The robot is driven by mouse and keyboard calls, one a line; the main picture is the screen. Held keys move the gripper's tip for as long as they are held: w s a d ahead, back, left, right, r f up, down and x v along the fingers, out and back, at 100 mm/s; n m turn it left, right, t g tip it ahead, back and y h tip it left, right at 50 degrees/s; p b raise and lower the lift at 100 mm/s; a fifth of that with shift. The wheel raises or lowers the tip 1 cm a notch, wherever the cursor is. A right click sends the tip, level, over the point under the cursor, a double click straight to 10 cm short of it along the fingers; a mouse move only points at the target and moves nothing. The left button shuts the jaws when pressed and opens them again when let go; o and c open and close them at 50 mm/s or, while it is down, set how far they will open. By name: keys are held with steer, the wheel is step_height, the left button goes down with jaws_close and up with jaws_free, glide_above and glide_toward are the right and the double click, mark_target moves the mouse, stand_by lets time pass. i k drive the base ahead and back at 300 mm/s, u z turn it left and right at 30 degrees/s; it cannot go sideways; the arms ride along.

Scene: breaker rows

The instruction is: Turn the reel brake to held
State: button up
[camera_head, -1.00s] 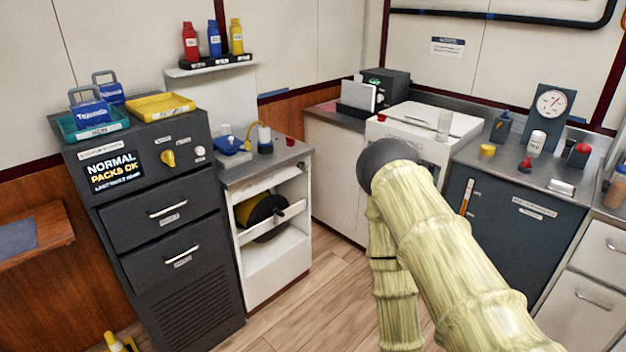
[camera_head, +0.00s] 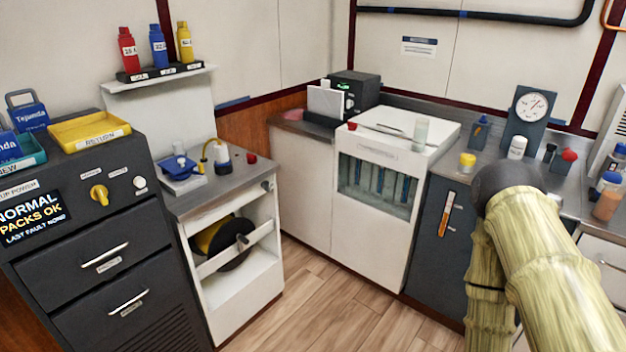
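A reel (camera_head: 212,238) with a yellow middle and black flange sits in the open front of a white cabinet (camera_head: 245,292), left of centre. A pale bar (camera_head: 222,257) crosses in front of it, with a small dark knob (camera_head: 243,240) near its middle. Another small dark knob (camera_head: 267,185) is at the cabinet's upper right front edge. I cannot tell which part is the brake, nor read its setting. My bamboo-textured arm fills the lower right, well away from the reel cabinet. My gripper is not visible.
A dark cabinet (camera_head: 110,285) with a yellow knob (camera_head: 98,194) stands left of the reel cabinet. The reel cabinet's top holds a blue-and-white device (camera_head: 180,168) and a small red knob (camera_head: 252,158). A white glass-fronted unit (camera_head: 375,210) stands right. Wood floor (camera_head: 320,310) is clear between.

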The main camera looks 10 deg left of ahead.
mark_target(266, 185)
steer(key=u, duration=0.05)
steer(key=i, duration=1.3)
steer(key=u, duration=0.7)
